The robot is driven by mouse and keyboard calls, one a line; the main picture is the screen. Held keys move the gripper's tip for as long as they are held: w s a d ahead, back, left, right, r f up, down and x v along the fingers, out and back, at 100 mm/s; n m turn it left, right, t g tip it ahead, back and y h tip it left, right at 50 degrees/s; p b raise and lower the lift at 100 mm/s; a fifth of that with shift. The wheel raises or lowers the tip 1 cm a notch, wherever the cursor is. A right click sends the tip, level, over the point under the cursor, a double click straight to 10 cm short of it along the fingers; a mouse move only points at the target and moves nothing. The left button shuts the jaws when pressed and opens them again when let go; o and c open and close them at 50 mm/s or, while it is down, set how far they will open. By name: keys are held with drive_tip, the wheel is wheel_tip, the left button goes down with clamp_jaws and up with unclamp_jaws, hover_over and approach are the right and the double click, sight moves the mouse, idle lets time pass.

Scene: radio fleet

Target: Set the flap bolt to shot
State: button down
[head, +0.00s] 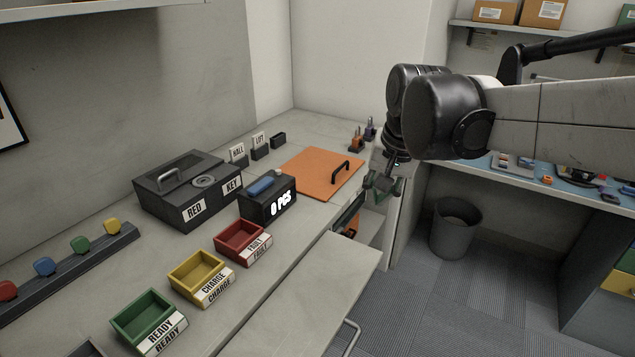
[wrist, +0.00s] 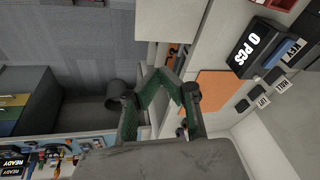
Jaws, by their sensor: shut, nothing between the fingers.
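My gripper (head: 382,188) hangs off the front edge of the counter in the head view, beside the orange panel. In the wrist view its green fingers (wrist: 161,76) converge and are shut with nothing between them. A pale flap-like panel (head: 325,285) juts from the counter front in the head view, with a bent metal bar (head: 346,338) below its right edge. I cannot make out the flap bolt clearly or tell its position. A dark gap with small parts shows in the counter front below my gripper, partly hidden by it.
The orange panel (head: 316,172) with a black handle lies on the counter (head: 200,250). A black box (head: 267,203) reading 0 PCS, a key box (head: 190,190) and red, yellow and green trays stand left of it. A bin (head: 456,228) stands on the floor at right.

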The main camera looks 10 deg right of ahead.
drive_tip(key=w+d+f+m+g, duration=0.1)
drive_tip(key=w+d+f+m, duration=0.1)
drive_tip(key=w+f, duration=0.2)
drive_tip(key=w+d+f+m+g+y, duration=0.1)
drive_tip(key=w+d+f+m+g, duration=0.1)
drive_tip(key=w, duration=0.8)
drive_tip(key=w+d+f+m+g, duration=0.1)
drive_tip(key=w+d+f+m, duration=0.1)
drive_tip(key=w+f, duration=0.3)
drive_tip(key=shift+w+f+g, duration=0.3)
drive_tip(key=shift+w+g, duration=0.1)
drive_tip(key=shift+w, duration=0.6)
drive_tip(key=shift+d+f, duration=0.1)
drive_tip(key=s+a+f, duration=0.3)
drive_tip(key=a+f, duration=0.1)
drive_tip(key=f, duration=0.7)
drive_tip(key=shift+a+f+b, duration=0.15)
drive_tip(key=shift+a+b, duration=0.05)
drive_tip(key=shift+b, duration=0.1)
drive_tip(key=shift+s, duration=0.1)
